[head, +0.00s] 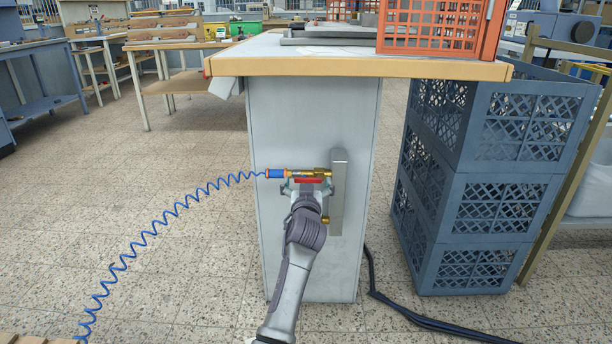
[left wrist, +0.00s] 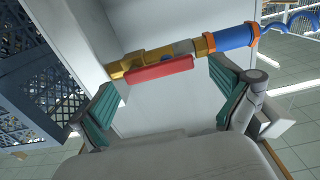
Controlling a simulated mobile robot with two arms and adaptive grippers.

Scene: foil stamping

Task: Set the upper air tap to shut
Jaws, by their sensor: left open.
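The upper air tap (head: 322,172) is brass and sits on a grey upright plate (head: 338,195) on the side of the bench. Its red lever (left wrist: 158,70) lies roughly along the brass body (left wrist: 140,62). A blue hose fitting (head: 274,173) with orange ends is on the tap's left in the head view. My left gripper (left wrist: 162,78) is open, one green-padded finger to each side of the lever, with gaps showing. In the head view my left gripper (head: 307,186) hides part of the lever. A lower brass tap (head: 326,219) shows partly beneath. My right gripper is out of view.
A coiled blue hose (head: 150,233) runs from the fitting down to the lower left. Stacked blue-grey crates (head: 497,205) stand to the right. A black cable (head: 400,313) lies on the floor. The bench top (head: 270,62) overhangs the taps and bears an orange crate (head: 432,26).

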